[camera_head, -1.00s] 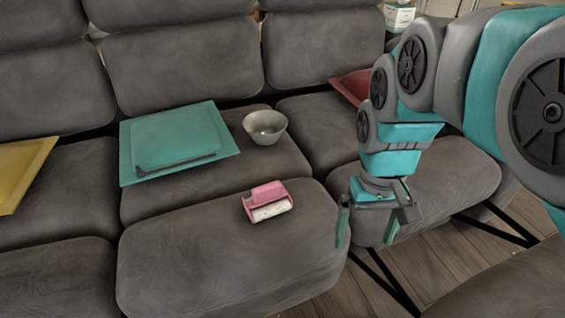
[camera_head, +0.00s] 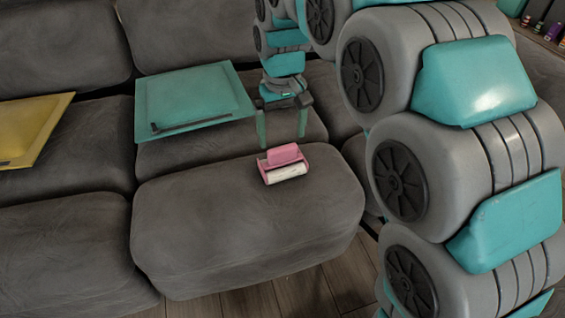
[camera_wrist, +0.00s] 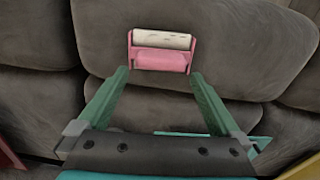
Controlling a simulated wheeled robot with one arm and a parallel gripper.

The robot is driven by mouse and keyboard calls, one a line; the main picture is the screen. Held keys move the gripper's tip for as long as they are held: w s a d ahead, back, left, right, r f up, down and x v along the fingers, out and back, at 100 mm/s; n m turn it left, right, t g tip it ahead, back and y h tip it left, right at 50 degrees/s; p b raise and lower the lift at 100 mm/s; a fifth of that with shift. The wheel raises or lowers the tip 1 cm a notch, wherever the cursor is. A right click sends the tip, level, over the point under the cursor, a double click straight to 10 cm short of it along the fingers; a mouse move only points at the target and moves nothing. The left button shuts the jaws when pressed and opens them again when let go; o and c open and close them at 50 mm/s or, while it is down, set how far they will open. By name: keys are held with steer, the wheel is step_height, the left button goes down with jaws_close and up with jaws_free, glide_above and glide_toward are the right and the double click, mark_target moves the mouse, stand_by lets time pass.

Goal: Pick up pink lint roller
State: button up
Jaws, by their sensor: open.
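The pink lint roller (camera_head: 284,157), with a white roll at its front, lies on the front grey seat cushion in the head view. In the wrist view the lint roller (camera_wrist: 161,58) shows at the upper middle, beyond my fingertips and between their lines. My gripper (camera_head: 282,142) is open with its two green fingers pointing down, close behind and above the roller in the head view. The wrist view also shows the open gripper (camera_wrist: 160,72) with nothing between its fingers. I cannot tell the exact height of the fingertips above the cushion.
A teal square cushion or board (camera_head: 190,97) lies on the seat to the left behind the roller. A yellow one (camera_head: 30,128) is at the far left. The grey front cushion (camera_head: 230,235) is otherwise clear. Wooden floor (camera_head: 310,292) shows below.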

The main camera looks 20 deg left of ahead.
mark_target(282, 147)
steer(key=shift+s+d+f, duration=0.1)
steer(key=shift+f, duration=1.3)
steer(key=shift+s+d+f, duration=0.1)
steer(key=shift+f, duration=1.25)
steer(key=shift+c, duration=0.2)
steer(key=c, duration=1)
steer(key=shift+c, duration=0.2)
steer(key=shift+a+r, duration=0.1)
steer(key=shift+r, duration=0.05)
steer(key=shift+r, duration=1.75)
steer(key=s+d+r, duration=0.1)
steer(key=d, duration=1.5)
steer(key=shift+s+r, duration=0.15)
